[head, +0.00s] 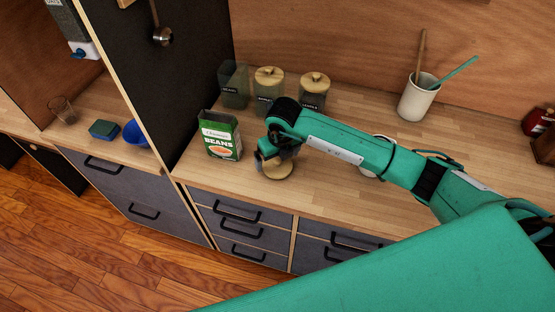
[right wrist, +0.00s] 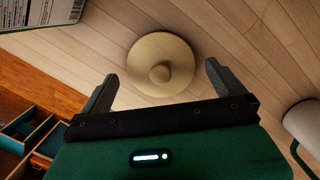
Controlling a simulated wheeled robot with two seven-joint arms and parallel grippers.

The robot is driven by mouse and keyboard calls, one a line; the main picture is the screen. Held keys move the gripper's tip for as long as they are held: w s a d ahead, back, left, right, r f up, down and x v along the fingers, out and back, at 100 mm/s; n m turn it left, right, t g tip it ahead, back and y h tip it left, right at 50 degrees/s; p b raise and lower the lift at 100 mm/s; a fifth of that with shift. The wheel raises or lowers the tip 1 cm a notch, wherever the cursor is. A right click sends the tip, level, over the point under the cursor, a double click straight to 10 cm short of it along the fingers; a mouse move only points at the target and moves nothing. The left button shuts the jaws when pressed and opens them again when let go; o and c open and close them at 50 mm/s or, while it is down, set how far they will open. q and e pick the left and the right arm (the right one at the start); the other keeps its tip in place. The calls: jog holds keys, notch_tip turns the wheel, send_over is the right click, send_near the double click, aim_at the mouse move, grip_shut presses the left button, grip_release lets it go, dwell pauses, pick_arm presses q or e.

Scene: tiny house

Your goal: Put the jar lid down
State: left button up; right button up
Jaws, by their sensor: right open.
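The jar lid (head: 283,174) is a round, pale wooden disc with a knob. It lies knob up on the wooden counter, partly hidden by my right gripper (head: 268,160) in the head view. In the right wrist view the lid (right wrist: 160,50) shows whole, with the knob at its middle. My right gripper (right wrist: 159,76) is open, its fingers apart on either side of the lid's near part and not touching it. An open dark glass jar (head: 233,86) stands at the back left of the counter. My left gripper is not in view.
Two jars with wooden lids (head: 269,92) (head: 314,92) stand beside the open jar. A green beans box (head: 220,136) stands left of the lid. A white crock (head: 417,98) with utensils is at the back right. The counter's front edge is close to the lid.

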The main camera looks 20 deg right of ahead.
aim_at(281, 169)
notch_tip(281, 169, up, 10)
jog(key=s+b, duration=0.1)
jog(key=b, duration=0.2)
jog(key=shift+s+d+r, duration=0.15)
jog(key=shift+s+d, duration=0.05)
jog(key=shift+s, duration=0.1)
